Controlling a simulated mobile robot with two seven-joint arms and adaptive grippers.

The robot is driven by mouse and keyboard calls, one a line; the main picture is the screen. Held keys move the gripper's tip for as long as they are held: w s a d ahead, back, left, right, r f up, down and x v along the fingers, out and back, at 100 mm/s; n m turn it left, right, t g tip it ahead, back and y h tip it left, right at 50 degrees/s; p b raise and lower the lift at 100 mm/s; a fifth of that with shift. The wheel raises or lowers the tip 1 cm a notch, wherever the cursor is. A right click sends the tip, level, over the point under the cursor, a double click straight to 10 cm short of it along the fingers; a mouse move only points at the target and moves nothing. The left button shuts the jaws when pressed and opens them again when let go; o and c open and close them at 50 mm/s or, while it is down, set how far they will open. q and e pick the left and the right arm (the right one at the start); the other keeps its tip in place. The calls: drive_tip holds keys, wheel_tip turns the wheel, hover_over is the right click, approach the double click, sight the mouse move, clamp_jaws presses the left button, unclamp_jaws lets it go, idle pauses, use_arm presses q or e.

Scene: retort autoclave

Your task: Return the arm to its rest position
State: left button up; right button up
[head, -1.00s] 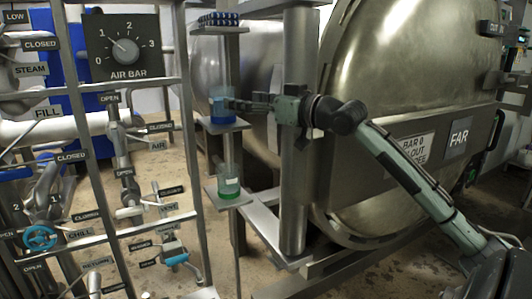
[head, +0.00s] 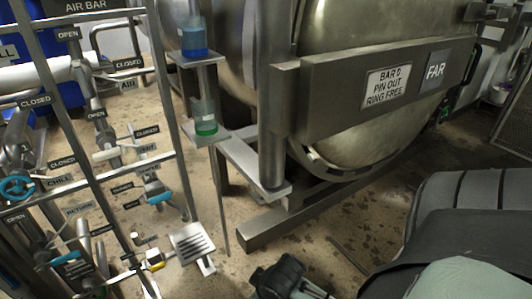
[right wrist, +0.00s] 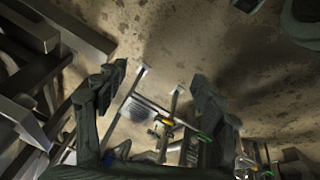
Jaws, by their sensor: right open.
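My right gripper (right wrist: 160,85) shows in the right wrist view with its two dark fingers spread apart and nothing between them. Beyond the fingers are the concrete floor and part of the pipework below. In the head view, thick grey and black parts of my arm fill the lower right corner. A dark piece of my arm shows at the bottom edge; I cannot make out fingers on it. My left gripper is in neither view.
The autoclave door (head: 400,85) stands behind its frame. A blue-filled container (head: 193,42) and a green-filled container (head: 205,125) stand on small shelves. The valve rack (head: 90,190) with labelled handles is at left. Open floor (head: 310,235) lies in the middle.

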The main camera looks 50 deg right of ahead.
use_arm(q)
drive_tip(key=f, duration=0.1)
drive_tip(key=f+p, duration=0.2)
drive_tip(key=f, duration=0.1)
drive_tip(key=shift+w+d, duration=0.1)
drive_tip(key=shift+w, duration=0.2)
use_arm(e)
drive_tip(key=f, duration=0.4)
drive_tip(key=shift+a, duration=0.2)
